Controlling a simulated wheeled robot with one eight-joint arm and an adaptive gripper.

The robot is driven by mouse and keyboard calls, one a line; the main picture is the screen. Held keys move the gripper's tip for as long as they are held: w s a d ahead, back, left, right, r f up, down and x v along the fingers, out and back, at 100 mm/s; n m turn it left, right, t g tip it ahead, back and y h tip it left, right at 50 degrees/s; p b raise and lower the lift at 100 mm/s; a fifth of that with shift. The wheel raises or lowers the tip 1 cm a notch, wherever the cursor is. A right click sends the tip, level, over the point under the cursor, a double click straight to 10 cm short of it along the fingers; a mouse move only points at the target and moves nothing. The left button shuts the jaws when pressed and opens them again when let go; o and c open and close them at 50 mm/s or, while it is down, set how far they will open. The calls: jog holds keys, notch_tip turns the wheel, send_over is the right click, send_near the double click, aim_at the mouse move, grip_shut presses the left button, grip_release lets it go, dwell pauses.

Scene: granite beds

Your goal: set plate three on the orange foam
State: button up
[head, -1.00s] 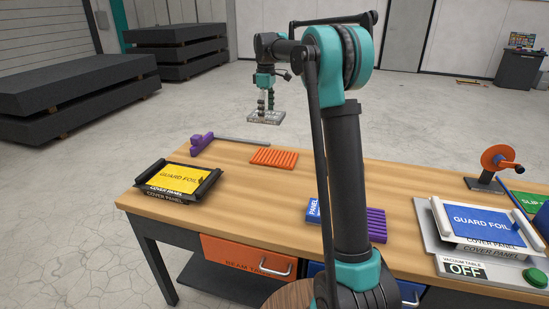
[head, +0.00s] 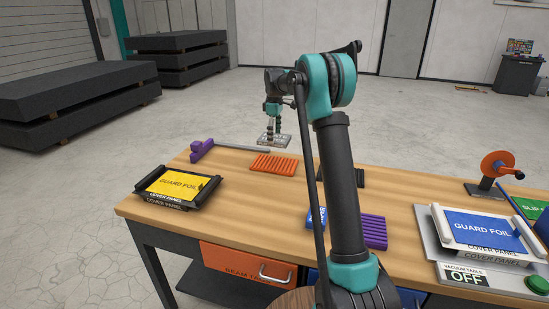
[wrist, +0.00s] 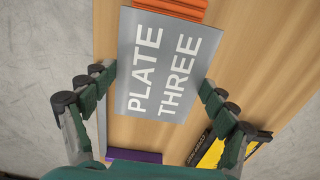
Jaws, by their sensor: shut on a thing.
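Plate three (wrist: 165,65) is a grey rectangular plate with white "PLATE THREE" lettering, filling the middle of the wrist view. My gripper (wrist: 157,90) is shut on it, with fingers at its left and right sides. In the head view the plate (head: 273,139) hangs level under my gripper (head: 273,125), above the far edge of the table. The orange foam (head: 273,164) is a ribbed block on the table, nearer the camera than the plate. In the wrist view the orange foam (wrist: 168,8) shows beyond the plate's top edge, partly hidden by it.
A purple block with a grey bar (head: 203,149) lies left of the foam. A yellow guard foil tray (head: 175,186) stands at the table's left.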

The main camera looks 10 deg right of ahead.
aim_at(274, 163)
notch_tip(274, 163, down, 10)
jog(key=shift+f, duration=0.2)
dwell(0.3)
jog(key=o, duration=1.7)
jog(key=shift+f, duration=0.1)
